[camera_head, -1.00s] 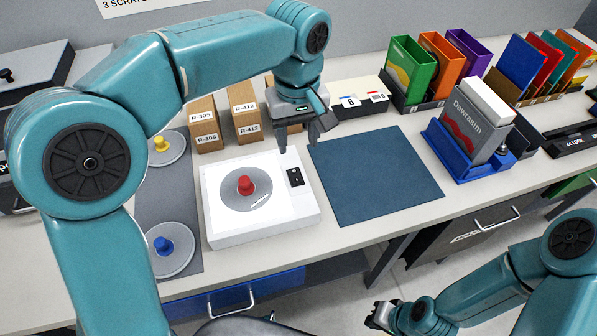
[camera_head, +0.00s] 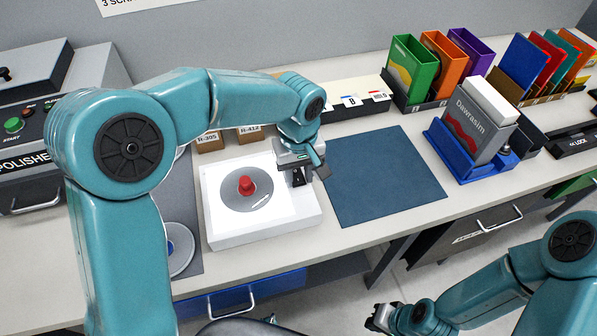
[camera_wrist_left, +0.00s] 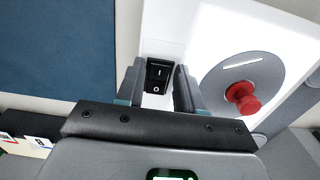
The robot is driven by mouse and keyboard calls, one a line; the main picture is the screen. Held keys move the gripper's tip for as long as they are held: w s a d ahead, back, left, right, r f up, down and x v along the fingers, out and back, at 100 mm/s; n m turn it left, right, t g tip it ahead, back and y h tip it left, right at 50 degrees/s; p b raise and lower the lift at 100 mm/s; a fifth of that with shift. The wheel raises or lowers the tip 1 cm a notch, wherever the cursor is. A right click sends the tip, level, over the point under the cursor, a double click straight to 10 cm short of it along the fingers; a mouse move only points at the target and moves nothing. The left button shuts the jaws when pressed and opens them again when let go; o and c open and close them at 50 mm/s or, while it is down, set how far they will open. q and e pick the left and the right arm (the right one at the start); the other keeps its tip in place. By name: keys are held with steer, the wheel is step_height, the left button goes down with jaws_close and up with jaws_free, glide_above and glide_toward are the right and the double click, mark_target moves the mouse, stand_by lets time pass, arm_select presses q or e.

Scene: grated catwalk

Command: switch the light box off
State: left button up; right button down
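The white light box (camera_head: 222,232) stands on the bench, and its top panel glows bright white. A grey disc with a red knob (camera_head: 246,185) lies on the panel; the knob also shows in the left wrist view (camera_wrist_left: 243,97). The black rocker switch (camera_wrist_left: 158,75) is on the box's top, marked I and O. In the head view my left gripper largely hides it. My left gripper (camera_wrist_left: 158,88) is open and empty, its fingers on either side of the switch in the picture; I cannot tell whether it touches. My right gripper (camera_head: 381,318) hangs low, away from the box.
A blue mat (camera_head: 382,178) lies right of the box. A blue holder (camera_head: 455,163) with a grey box file stands further right. Small cardboard boxes (camera_head: 208,141) stand behind the light box. A grey mat with discs, including a blue-knobbed one, lies to its left.

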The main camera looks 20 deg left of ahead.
arm_select(q)
jaws_close()
steer(key=p, duration=0.2)
steer(key=r+g+h+p, duration=0.1)
steer(key=p, duration=0.1)
steer(key=shift+w+a+g+p, duration=0.15)
steer(key=shift+w+g+p, duration=0.1)
steer(key=shift+g+p, duration=0.05)
steer(key=shift+w+g+p, duration=0.1)
steer(key=shift+g+p, duration=0.2)
steer(key=shift+p, duration=0.05)
steer(key=shift+f+h, duration=0.2)
steer(key=shift+h, duration=0.1)
steer(key=shift+o, duration=0.4)
jaws_free()
steer(key=o, duration=0.4)
steer(key=shift+c, duration=0.2)
